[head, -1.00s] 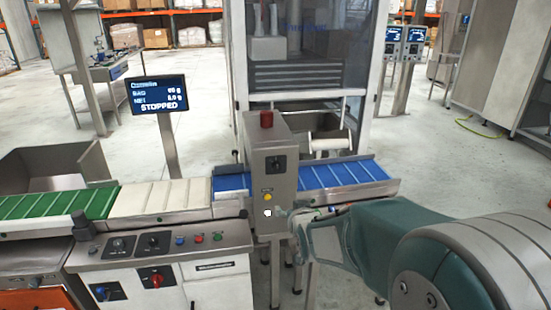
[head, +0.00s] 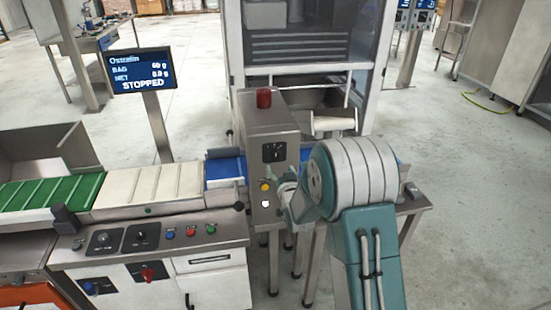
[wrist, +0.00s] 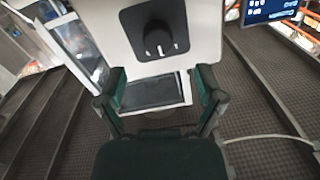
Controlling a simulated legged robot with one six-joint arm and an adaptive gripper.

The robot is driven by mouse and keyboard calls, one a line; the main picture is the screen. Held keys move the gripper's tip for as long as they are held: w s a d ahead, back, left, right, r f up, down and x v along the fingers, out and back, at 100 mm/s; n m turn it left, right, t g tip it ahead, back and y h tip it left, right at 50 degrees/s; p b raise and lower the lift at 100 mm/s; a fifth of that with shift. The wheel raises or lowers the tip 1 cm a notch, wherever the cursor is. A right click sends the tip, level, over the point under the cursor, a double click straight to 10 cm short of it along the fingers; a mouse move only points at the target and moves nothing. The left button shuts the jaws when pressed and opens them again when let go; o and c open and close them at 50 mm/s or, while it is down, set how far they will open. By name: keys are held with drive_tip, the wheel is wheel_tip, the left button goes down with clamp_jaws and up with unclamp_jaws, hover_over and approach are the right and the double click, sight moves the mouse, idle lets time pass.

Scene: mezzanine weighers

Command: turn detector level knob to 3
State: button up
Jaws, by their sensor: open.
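The detector is a steel box (head: 268,125) with a red beacon on top, straddling the blue belt. Its level knob (head: 273,152) is black on a black square plate on the front face; its scale is too small to read. In the wrist view the knob (wrist: 158,38) shows large at upper middle, with a pale mark near its lower edge. My gripper (wrist: 160,88) is open and empty, its green fingers below the knob in that picture and apart from it. In the head view my gripper (head: 288,194) is partly hidden by my arm, low beside the detector's front.
A yellow button (head: 265,187) and a white button (head: 265,204) sit below the knob. A console (head: 150,262) with other knobs and buttons stands at front left. A display (head: 141,72) reads STOPPED.

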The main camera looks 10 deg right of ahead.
sight(276, 158)
drive_tip(key=w, duration=0.6)
drive_tip(key=shift+w, duration=0.1)
drive_tip(key=shift+c, duration=0.3)
drive_tip(key=c, duration=1.1)
